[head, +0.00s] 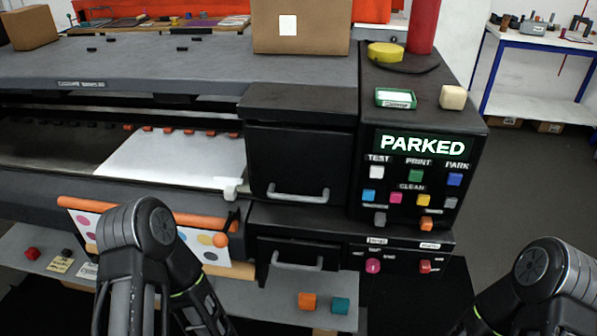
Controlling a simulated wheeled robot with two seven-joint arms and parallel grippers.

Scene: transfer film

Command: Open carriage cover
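A large dark grey printer fills the left and middle of the head view. A black front panel with a grey bar handle (298,194) sits beside the control box, and it looks closed. It appears to be the carriage cover (300,155), though no label on it is readable. A dark flat top (300,103) lies above it. A second, lower black drawer front (290,254) has its own bar handle. Parts of both my arms show along the bottom edge, apart from the cover handle. Neither gripper's fingers are in the picture.
The control box display (423,145) reads PARKED above several coloured buttons. A cardboard box (300,28) stands on the printer top. An orange roller (150,215) with a printed sheet is at the lower left.

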